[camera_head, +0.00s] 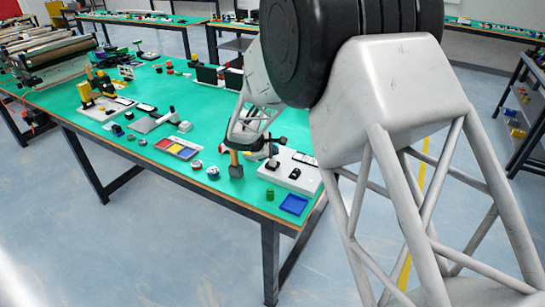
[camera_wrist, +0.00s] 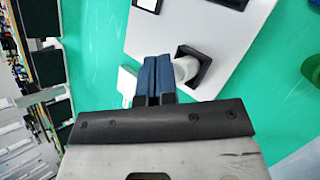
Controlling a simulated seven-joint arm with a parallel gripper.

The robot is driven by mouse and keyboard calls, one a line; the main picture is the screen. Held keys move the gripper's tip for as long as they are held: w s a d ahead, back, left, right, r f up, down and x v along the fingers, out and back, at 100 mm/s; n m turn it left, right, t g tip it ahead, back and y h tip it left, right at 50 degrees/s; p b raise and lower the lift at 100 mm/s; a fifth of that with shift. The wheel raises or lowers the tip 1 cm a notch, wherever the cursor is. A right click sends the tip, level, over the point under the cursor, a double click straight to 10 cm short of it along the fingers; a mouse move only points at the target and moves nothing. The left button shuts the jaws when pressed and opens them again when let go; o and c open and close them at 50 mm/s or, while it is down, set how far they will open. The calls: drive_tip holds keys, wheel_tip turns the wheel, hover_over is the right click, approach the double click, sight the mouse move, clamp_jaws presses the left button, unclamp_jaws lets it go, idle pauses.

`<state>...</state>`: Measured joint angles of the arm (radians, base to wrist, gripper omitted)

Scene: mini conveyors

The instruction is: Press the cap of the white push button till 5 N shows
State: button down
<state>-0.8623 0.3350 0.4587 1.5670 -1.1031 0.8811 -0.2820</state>
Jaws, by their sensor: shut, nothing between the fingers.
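A white board (camera_head: 300,180) lies near the front right corner of the green table, and its plate (camera_wrist: 215,30) fills the top of the wrist view. On it stands a white push button (camera_wrist: 186,69) with a pale round cap in a square black base. In the head view the button (camera_head: 272,160) is small, just right of my gripper. My gripper (camera_head: 236,168) points down with its fingers shut and empty. In the wrist view its blue fingers (camera_wrist: 158,76) are beside the button, to its left; whether they touch it I cannot tell. No force reading is legible.
Dark parts (camera_head: 295,173) sit on the same board. A green cylinder (camera_head: 270,195) and a blue tray (camera_head: 293,204) are near the table's front edge. Round pieces (camera_head: 212,172) and a coloured panel (camera_head: 176,149) lie to the left. My arm hides the table's right side.

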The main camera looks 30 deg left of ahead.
drive_tip(key=shift+f, duration=0.2)
drive_tip(key=shift+r, duration=0.2)
idle(0.4)
drive_tip(key=shift+r, duration=0.65)
drive_tip(key=shift+r, duration=0.1)
drive_tip(key=shift+r, duration=2.4)
